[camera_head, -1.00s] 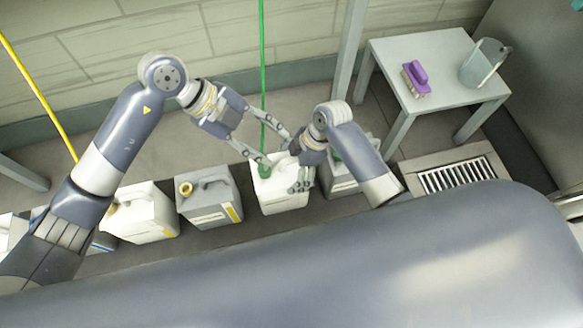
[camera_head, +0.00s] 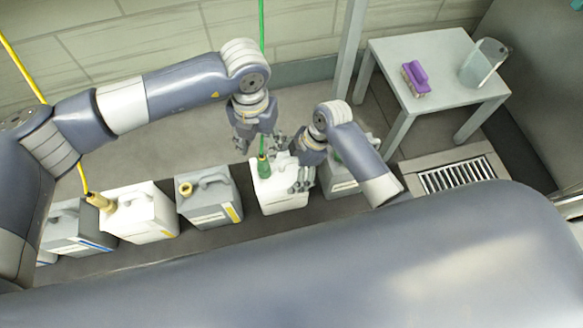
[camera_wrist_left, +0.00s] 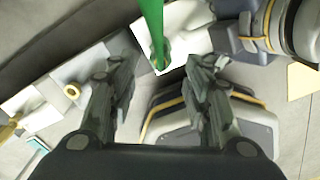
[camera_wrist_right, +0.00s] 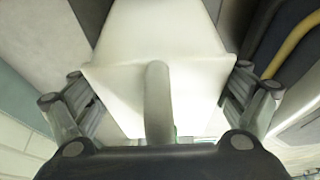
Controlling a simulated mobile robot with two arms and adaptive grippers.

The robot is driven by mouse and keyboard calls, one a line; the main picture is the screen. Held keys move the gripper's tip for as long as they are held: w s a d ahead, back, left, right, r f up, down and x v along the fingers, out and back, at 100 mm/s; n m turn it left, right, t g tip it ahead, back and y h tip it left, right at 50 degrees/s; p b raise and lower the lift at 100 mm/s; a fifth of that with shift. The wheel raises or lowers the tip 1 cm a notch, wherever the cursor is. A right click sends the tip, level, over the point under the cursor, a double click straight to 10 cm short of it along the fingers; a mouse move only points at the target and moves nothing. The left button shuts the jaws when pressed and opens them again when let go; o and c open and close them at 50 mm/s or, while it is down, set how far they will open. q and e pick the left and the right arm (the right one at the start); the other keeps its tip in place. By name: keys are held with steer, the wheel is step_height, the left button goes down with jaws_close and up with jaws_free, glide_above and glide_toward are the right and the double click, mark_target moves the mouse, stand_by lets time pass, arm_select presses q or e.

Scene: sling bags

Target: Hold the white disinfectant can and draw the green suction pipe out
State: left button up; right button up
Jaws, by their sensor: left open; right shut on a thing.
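The white disinfectant can (camera_head: 281,195) stands upright on the floor in the row of cans. The green suction pipe (camera_head: 262,30) runs down behind my left arm to a green fitting (camera_head: 264,168) at the can's opening. My right gripper (camera_head: 300,178) is shut on the can; in the right wrist view its fingers flank the white body (camera_wrist_right: 165,35), with the handle (camera_wrist_right: 158,105) between them. My left gripper (camera_head: 256,143) is open above the can. In the left wrist view the green pipe (camera_wrist_left: 152,22) appears between the open fingers (camera_wrist_left: 163,75), with no visible grip.
A grey can (camera_head: 205,209) and a white can (camera_head: 150,225) with a yellow pipe (camera_head: 22,68) stand to the left. Another grey can (camera_head: 338,187) is close on the right. A small table (camera_head: 435,50) holds a purple brush (camera_head: 416,77) and a clear jug (camera_head: 484,60).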

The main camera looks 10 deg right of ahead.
mark_target(262, 158)
arm_select(q)
step_height(262, 158, down, 7)
steer(key=shift+f, duration=0.2)
stand_by(0.4)
jaws_close()
steer(key=shift+r, duration=0.15)
step_height(262, 158, up, 22)
steer(key=shift+f, duration=0.2)
stand_by(4.3)
steer(key=shift+r, duration=0.1)
